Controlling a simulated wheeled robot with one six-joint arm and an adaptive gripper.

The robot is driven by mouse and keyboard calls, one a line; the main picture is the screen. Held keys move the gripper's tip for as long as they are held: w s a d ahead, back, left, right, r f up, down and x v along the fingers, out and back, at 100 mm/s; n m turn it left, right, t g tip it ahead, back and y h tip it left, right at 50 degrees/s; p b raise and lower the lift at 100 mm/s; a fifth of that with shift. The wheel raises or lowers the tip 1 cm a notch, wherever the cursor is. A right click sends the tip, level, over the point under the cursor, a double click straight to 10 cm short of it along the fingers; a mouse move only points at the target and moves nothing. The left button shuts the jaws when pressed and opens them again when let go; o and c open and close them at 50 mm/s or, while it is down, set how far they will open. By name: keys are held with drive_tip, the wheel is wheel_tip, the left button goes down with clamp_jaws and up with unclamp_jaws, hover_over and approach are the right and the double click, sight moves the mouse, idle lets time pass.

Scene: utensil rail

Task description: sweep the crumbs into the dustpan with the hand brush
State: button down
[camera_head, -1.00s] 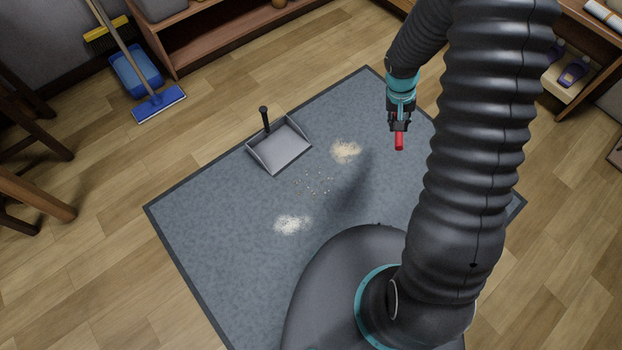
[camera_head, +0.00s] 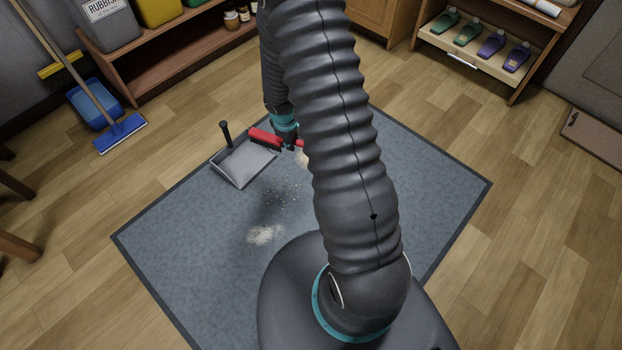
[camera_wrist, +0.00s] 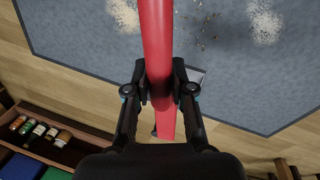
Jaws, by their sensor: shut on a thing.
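My gripper (camera_head: 290,146) is shut on the red handle of the hand brush (camera_head: 264,137). The handle fills the middle of the wrist view (camera_wrist: 157,40). In the head view the dark-bristled brush head points left, over the dustpan's back right side; I cannot tell its height. The grey dustpan (camera_head: 241,168), with an upright black handle, lies on the mat. In the wrist view my gripper hides most of it. Scattered crumbs (camera_head: 281,194) lie in front of the dustpan. A pale pile (camera_head: 265,234) lies nearer me. Another pale pile (camera_head: 302,160) is partly hidden by my arm.
The blue-grey mat (camera_head: 180,240) lies on a wooden floor. A blue mop (camera_head: 122,133) and a broom stand at the left. Shelves (camera_head: 180,72) with bins and jars are at the back left. A rack (camera_head: 480,50) holds several bottles at the back right. The mat's left part is clear.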

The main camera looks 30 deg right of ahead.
drive_tip(key=s+d+f+n+y+b, duration=0.1)
drive_tip(key=s+d+f+n+b, duration=0.1)
drive_tip(key=f+n, duration=0.5)
drive_tip(key=s+d+f+n+y+b, duration=0.1)
drive_tip(key=s+d+f+n+b, duration=0.1)
drive_tip(key=f+n, duration=0.6)
drive_tip(key=shift+s+d+f+t+y+b, duration=0.3)
drive_tip(key=shift+d+f+b, duration=0.4)
drive_tip(key=shift+f, duration=0.45)
wheel_tip(320, 180, down, 6)
drive_tip(key=b, duration=0.5)
drive_tip(key=shift+w+r, duration=0.1)
drive_tip(key=shift+r, duration=0.3)
drive_tip(key=shift+f, duration=0.8)
